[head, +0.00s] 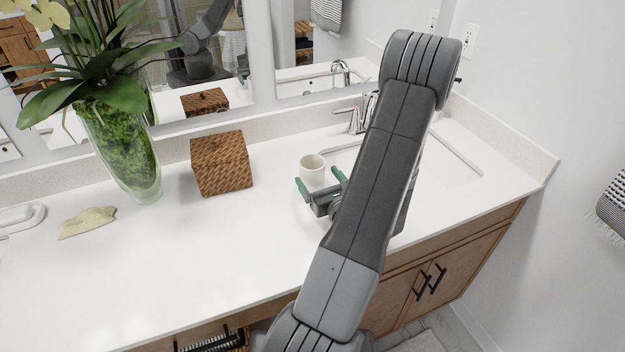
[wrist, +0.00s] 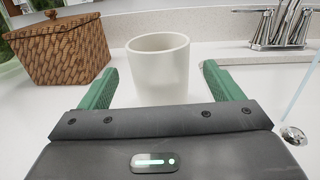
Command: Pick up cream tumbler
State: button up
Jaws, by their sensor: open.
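The cream tumbler (head: 312,171) stands upright on the white counter, left of the sink. In the wrist view the tumbler (wrist: 158,70) is straight ahead, centred between the green fingers, and its base is hidden behind the gripper body. My gripper (head: 320,184) is open and low over the counter, with a finger on either side of the tumbler's near part. In the wrist view my gripper (wrist: 156,82) shows a gap between each finger and the tumbler. I cannot tell how far the fingertips reach along its sides.
A woven box (head: 221,163) stands left of the tumbler. A glass vase with a plant (head: 124,143) and a tan stone-like piece (head: 87,222) are farther left. The sink (head: 455,160) and faucet (head: 359,114) lie right and behind. The front left counter is clear.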

aim_at(307, 161)
jog(key=p+x, duration=0.1)
jog(key=x, duration=0.3)
jog(key=shift+w+a+r+p, duration=0.1)
jog(key=shift+w+a+p, duration=0.05)
jog(key=shift+w+p, duration=0.15)
jog(key=c, duration=1.2)
jog(key=shift+r, duration=0.2)
